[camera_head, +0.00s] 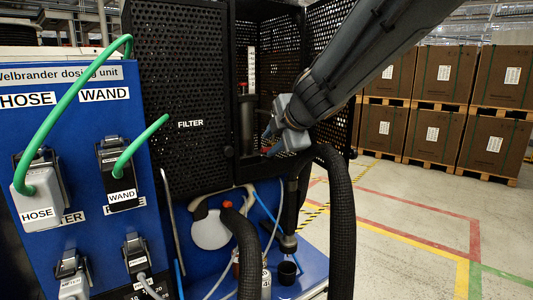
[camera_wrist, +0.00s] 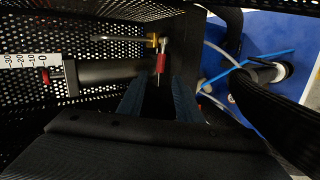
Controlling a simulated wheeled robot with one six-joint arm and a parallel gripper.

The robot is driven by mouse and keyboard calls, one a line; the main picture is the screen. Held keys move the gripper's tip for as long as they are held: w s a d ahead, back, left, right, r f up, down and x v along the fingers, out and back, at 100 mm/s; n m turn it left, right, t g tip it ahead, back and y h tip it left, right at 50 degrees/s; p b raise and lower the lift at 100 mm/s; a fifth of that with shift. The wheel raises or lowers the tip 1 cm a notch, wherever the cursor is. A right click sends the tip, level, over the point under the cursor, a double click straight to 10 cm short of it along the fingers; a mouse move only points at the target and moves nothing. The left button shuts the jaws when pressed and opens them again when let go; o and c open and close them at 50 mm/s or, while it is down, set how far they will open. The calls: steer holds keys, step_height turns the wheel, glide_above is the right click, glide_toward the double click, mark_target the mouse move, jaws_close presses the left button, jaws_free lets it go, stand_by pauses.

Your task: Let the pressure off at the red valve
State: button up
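The red valve (camera_wrist: 161,63) is a small red handle on a metal fitting with a brass-coloured part beside it, inside the black mesh cage. A bit of red (camera_head: 265,149) also shows by my fingertips in the head view. My gripper (camera_head: 269,142) reaches into the cage opening from the upper right. In the wrist view, my gripper (camera_wrist: 158,84) has its two blue fingers apart with a dark gap between them. The red handle lies just beyond the fingertips, nearer the right one. Whether a finger touches it I cannot tell.
A dark cylinder with a white scale (camera_wrist: 28,61) stands in the cage. The perforated cage wall (camera_head: 180,85) is left of my gripper. A thick black hose (camera_head: 341,225) hangs below my wrist. The blue panel (camera_head: 95,180) carries green hoses and connectors. Stacked boxes (camera_head: 440,75) stand far right.

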mark_target(264, 149)
steer(key=shift+b+x, duration=0.6)
steer(key=shift+x, duration=1.65)
